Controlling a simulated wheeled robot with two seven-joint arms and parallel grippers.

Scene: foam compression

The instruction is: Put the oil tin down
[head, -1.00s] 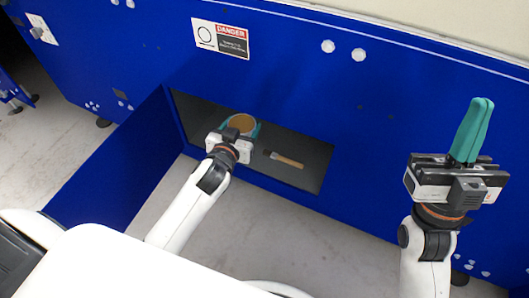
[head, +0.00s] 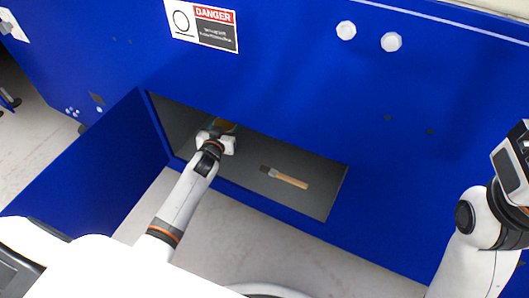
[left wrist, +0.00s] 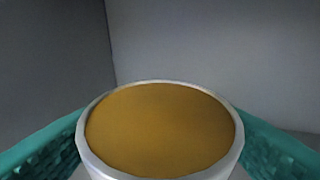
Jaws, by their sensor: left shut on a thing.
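The oil tin is a round can with a pale rim and a golden-brown top, filling the lower middle of the left wrist view (left wrist: 160,128). My left gripper (left wrist: 162,150) is shut on the tin, with a teal finger on each side of it. In the head view my left gripper (head: 222,132) reaches into the open compartment (head: 322,200) of the blue machine, near its left back. There the wrist hides most of the tin. Whether the tin touches the compartment floor cannot be told. My right gripper (head: 513,165) is partly cut off at the right edge, its fingers out of view.
A brush (head: 287,178) with a wooden handle lies on the compartment floor to the right of my left gripper. A blue door panel (head: 95,185) stands open at the left. The compartment's grey walls (left wrist: 210,45) rise close behind the tin.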

